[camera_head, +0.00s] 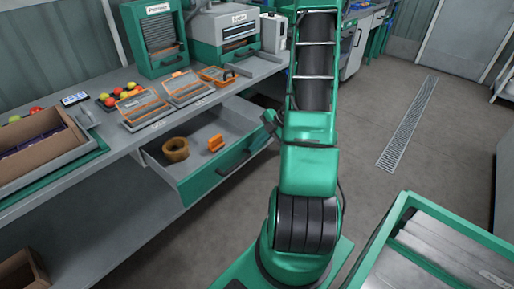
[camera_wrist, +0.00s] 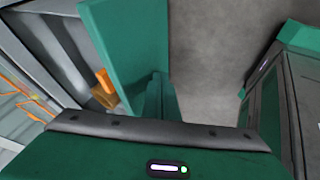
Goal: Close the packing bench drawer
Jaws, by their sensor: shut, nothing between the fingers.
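The packing bench drawer is pulled open under the worktop, with its green front panel (camera_head: 205,183) facing my base. A dark handle (camera_head: 234,164) is on that front. Inside lie a tan tape roll (camera_head: 175,149) and an orange object (camera_head: 215,143). In the head view my arm largely hides the gripper.
The bench top (camera_head: 110,140) carries a cardboard box (camera_head: 40,160), tomatoes, grey-and-orange trays (camera_head: 148,111) and machines. A green-rimmed crate (camera_head: 378,240) stands at lower right. The floor (camera_head: 370,100) right of my arm is clear, with a drain grate (camera_head: 408,122).

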